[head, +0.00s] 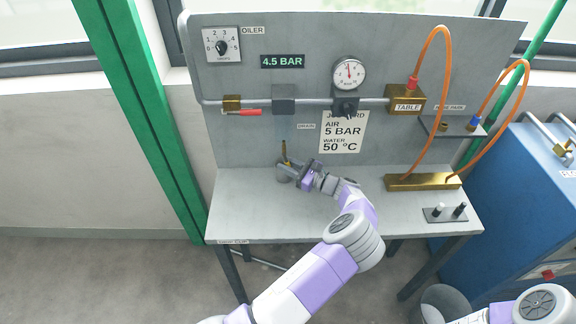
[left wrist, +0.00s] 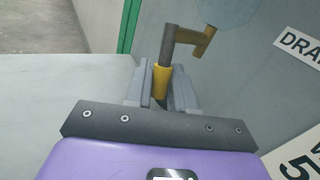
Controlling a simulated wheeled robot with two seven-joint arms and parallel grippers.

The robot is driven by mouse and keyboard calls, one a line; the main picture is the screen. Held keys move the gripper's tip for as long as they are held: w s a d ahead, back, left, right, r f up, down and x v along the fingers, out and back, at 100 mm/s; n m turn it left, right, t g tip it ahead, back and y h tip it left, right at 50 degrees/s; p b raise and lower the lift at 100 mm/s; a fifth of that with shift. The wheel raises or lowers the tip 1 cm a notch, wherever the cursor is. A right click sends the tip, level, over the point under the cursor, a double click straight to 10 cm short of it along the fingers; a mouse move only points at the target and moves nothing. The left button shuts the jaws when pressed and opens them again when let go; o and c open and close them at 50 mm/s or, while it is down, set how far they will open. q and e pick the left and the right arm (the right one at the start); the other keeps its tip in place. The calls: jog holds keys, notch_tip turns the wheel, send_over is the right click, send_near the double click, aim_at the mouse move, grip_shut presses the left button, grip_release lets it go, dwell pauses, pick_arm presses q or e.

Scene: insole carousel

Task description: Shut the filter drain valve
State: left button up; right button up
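The filter drain valve (head: 284,148) is a small brass piece low in front of the grey panel, left of the DRAIN label. In the left wrist view its brass body (left wrist: 186,36) bends to the right at the top, and a yellow sleeved part (left wrist: 161,82) points down between my fingers. My left gripper (head: 288,166) is at this part; its fingers (left wrist: 164,88) lie close on both sides of the yellow sleeve and look closed on it. The lower end of the sleeve is hidden by the gripper. My right gripper is out of view.
The filter (head: 284,98) is on the pipe above, beside a red-handled valve (head: 240,112). The gauge (head: 348,73) and brass TABLE block (head: 405,101) are farther right. Orange hoses (head: 444,60) run to a brass manifold (head: 423,182). The bench (head: 250,215) is clear at left.

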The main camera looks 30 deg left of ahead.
pick_arm(q)
grip_shut()
jog(key=shift+w+d+r+n+t+h+p, duration=0.3)
jog(key=shift+d+r+n+t+h+p, duration=0.55)
jog(key=shift+h, duration=1.2)
jog(key=shift+w+d+r+n+t+h+p, duration=0.3)
jog(key=shift+r+n+h+p, duration=0.55)
jog(key=shift+h+p, duration=0.9)
jog(key=shift+w+d+r+n+t+h+p, duration=0.5)
jog(key=shift+n+t+h+p, duration=0.45)
jog(key=shift+h, duration=1.35)
jog(key=shift+s+a+r+n, duration=0.1)
jog(key=shift+s+n, duration=0.05)
jog(key=shift+n, duration=0.1)
jog(key=shift+o, duration=2.4)
grip_release()
